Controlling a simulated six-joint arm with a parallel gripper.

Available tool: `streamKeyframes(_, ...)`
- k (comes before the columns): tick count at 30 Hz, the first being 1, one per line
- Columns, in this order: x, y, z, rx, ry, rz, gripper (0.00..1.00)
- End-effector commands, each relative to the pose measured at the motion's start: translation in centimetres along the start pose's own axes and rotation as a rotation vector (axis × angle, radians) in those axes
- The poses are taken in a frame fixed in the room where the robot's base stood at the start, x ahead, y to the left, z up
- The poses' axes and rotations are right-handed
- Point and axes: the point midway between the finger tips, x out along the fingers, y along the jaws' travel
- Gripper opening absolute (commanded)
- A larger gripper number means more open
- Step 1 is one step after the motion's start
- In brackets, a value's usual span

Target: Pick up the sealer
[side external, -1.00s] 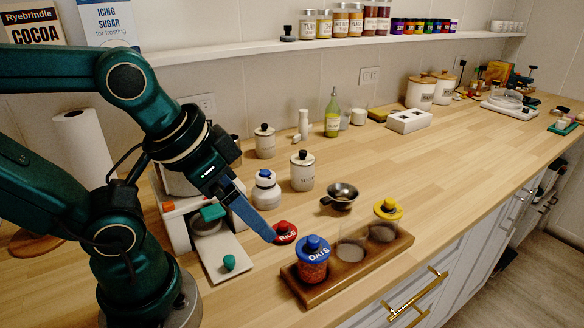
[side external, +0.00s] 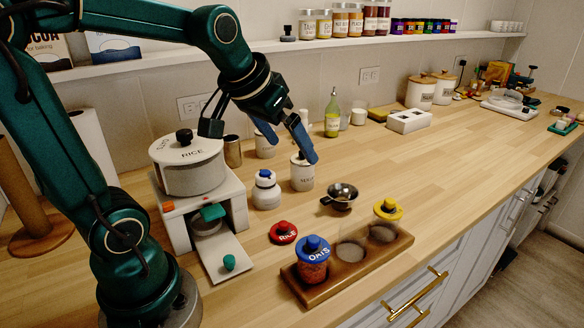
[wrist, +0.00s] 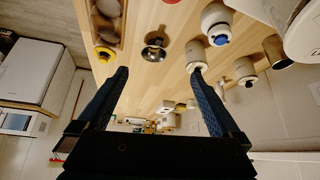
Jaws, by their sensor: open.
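I cannot tell for certain which thing is the sealer. A white, rounded bottle-like device with a blue knob (side external: 265,190) stands upright on the counter; it also shows at the top of the wrist view (wrist: 216,22). My gripper (side external: 295,151) is open and empty, its blue fingers above and behind that device, near a white lidded canister (side external: 302,177). In the side view one finger overlaps the canister's lid; contact cannot be told. In the wrist view the fingertips (wrist: 160,72) are wide apart, with the canister (wrist: 194,56) by the right one.
A RICE dispenser (side external: 190,172) stands left. A wooden tray (side external: 325,289) with jars, a red lid (side external: 283,232) and a steel funnel (side external: 340,197) are in front. Another canister (side external: 265,147) and a green bottle (side external: 332,115) stand behind.

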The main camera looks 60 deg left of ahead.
Motion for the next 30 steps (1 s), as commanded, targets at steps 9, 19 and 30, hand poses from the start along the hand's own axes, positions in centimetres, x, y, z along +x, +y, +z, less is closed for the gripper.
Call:
streamKeyframes(9,6.8,-10.1,-1.5,-0.258,-0.125,-0.129,1.00)
streamKeyframes(19,9.8,-12.2,1.2,-0.329,-0.184,-0.149,1.00)
streamKeyframes(30,12.7,-12.1,3.0,-0.326,-0.182,-0.148,1.00)
